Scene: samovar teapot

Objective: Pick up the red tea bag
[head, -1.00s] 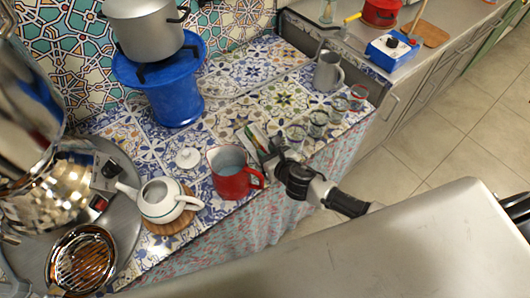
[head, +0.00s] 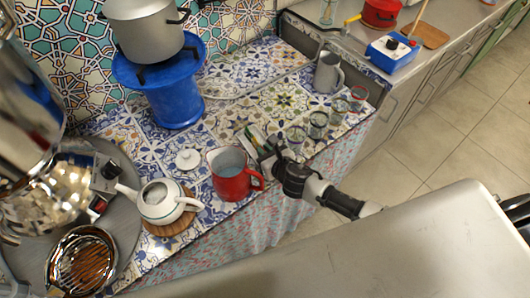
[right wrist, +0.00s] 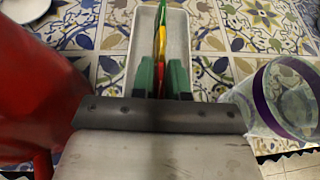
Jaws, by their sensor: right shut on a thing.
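A narrow white tray (right wrist: 176,38) holds thin tea bags on edge, in green, yellow and red. It also shows in the head view (head: 250,132), beside the red pitcher. My right gripper (right wrist: 165,82) reaches into the near end of the tray, its two green-tipped fingers close together on either side of the red tea bag (right wrist: 161,74). The gripper body hides the bag's near end. In the head view my right gripper (head: 264,152) is between the pitcher and the glasses. My left gripper is out of view.
The red pitcher (head: 229,177) stands close on the gripper's left, and several glasses (head: 296,136) stand close on its right. A white teapot (head: 162,200), a lid (head: 188,159) and a blue stand (head: 170,95) are further left. The tiled counter behind the tray is clear.

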